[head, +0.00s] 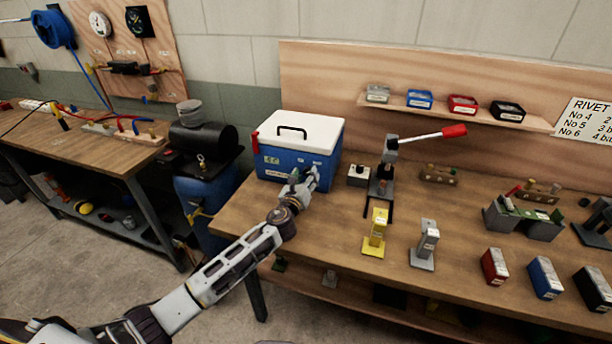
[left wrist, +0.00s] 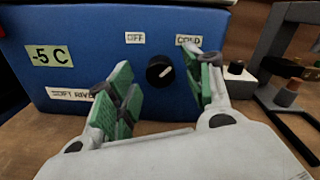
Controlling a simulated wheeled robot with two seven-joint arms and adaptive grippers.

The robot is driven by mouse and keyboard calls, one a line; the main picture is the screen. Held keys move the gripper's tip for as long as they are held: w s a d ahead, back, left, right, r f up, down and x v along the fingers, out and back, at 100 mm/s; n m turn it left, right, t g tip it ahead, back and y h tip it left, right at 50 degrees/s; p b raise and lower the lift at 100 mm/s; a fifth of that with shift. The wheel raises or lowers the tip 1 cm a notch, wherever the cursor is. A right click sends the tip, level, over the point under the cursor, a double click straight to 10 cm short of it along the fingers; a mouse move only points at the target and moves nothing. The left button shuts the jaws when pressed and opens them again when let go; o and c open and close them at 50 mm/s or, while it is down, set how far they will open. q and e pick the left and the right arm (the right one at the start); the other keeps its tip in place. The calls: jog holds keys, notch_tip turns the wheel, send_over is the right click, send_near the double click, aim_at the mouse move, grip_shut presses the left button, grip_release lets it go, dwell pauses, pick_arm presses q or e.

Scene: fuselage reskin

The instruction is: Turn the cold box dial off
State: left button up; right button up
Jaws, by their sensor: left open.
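The cold box (head: 285,165) is a blue box with a white lid and black handle, on the left end of the workbench. In the left wrist view, its blue front (left wrist: 100,30) bears a -5 C label and the labels OFF and COLD. The black dial (left wrist: 160,70) sits below and between those two labels, its white pointer line tilted toward the upper right, on the COLD side. My left gripper (head: 308,180) is at the box front. In the left wrist view, its green-padded fingers (left wrist: 168,92) are open, one on each side of the dial, with gaps to it.
A small grey box with a black button (head: 358,175) and a lever press with a red handle (head: 383,180) stand right of the cold box. Yellow (head: 375,233) and grey (head: 425,245) tools stand nearer the bench front. A blue tank (head: 205,205) stands left of the bench.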

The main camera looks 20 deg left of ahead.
pick_arm(q)
jog(key=shift+w, duration=0.45)
jog(key=c, duration=1)
